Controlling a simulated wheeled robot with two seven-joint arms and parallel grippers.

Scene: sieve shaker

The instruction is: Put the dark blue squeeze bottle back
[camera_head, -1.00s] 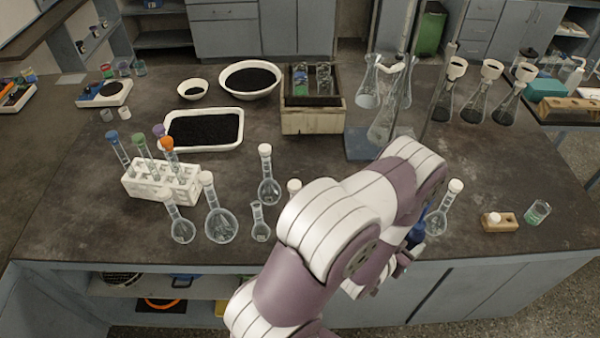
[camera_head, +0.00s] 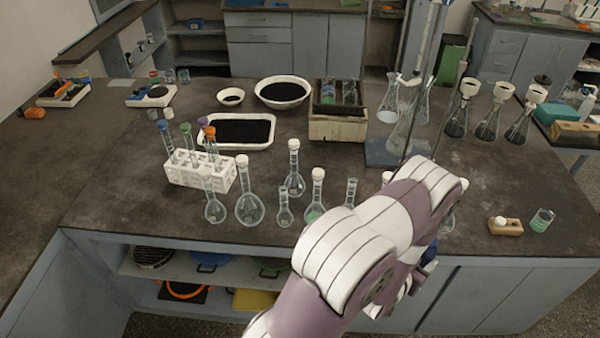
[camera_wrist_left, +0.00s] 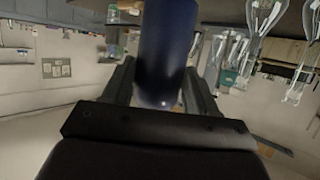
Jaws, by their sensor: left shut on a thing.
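The dark blue squeeze bottle (camera_wrist_left: 165,50) stands between the two fingers of my left gripper (camera_wrist_left: 165,88) in the left wrist view. The gripper is shut on it. In the head view a small part of the blue bottle (camera_head: 430,253) shows at the right edge of my left arm, in front of the bench's front edge. My left arm hides most of the bottle and the left gripper (camera_head: 410,288) there. My right gripper is not in view.
Several stoppered flasks (camera_head: 250,207) line the bench's front edge, some partly behind my arm. A white tube rack (camera_head: 200,178) stands left. A wooden block (camera_head: 505,228) and a small beaker (camera_head: 541,220) stand right. Under the bench, an open shelf (camera_head: 225,270) holds sieves and trays.

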